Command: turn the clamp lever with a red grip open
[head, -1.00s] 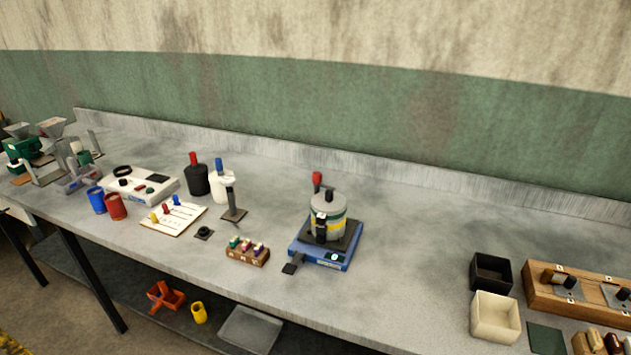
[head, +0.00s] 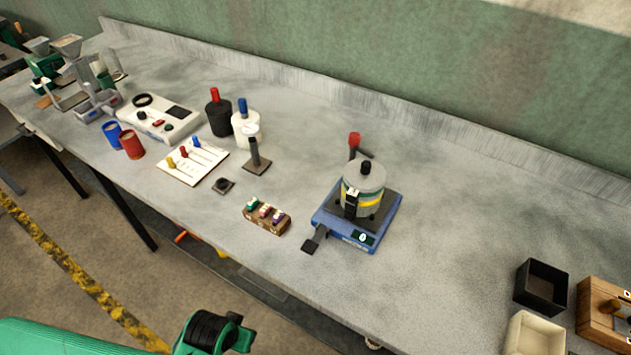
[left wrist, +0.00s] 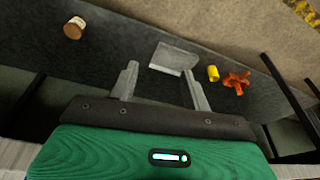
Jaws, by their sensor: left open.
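The clamp lever (head: 354,146) has a red grip and stands up at the back of a blue-based device (head: 378,241). A grey lidded pot (head: 363,187) with a yellow band sits on this device and hides the lever's lower part. My left arm enters the head view at the bottom left, far from the lever and in front of the bench. In the left wrist view my left gripper (left wrist: 160,69) is open, with nothing between its fingers. The lever does not show there. My right gripper is not in view.
A block with several coloured pegs (head: 266,217), a small stand (head: 256,158) and black and white bottles (head: 219,113) are left of the device. A black box (head: 540,287) is at right. Below the bench, the shelf holds a grey tray (left wrist: 174,58) and a yellow cup (left wrist: 213,73).

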